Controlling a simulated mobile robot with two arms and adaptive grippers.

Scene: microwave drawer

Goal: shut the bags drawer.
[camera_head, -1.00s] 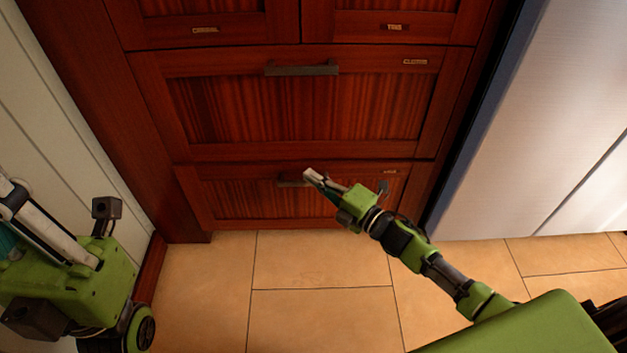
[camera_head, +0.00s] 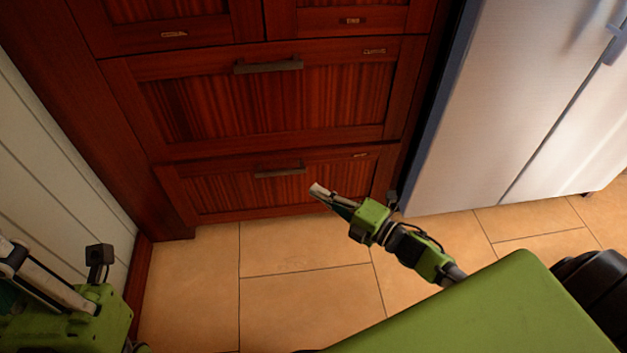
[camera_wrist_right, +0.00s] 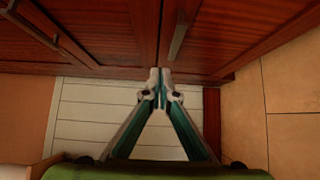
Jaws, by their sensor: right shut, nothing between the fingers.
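The lowest drawer (camera_head: 225,195) of the dark red wooden cabinet has a bar handle (camera_head: 280,172) and a small label too small to read; I take it as the bags drawer. Its front looks flush or nearly flush with the cabinet. Its handle also shows in the wrist view (camera_wrist_right: 178,42). My right gripper (camera_head: 318,191) is shut and empty, right of and below that handle, apparently apart from the front. Its fingertips meet in the wrist view (camera_wrist_right: 160,80). My left gripper (camera_head: 45,280) is partly seen at lower left, its tips cut off.
A wider drawer (camera_head: 270,105) with a bar handle sits above, with two more fronts on top. A pale fridge (camera_head: 500,90) stands to the right. A white panelled wall (camera_head: 50,150) is at left. Tiled floor (camera_head: 300,260) in front is clear.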

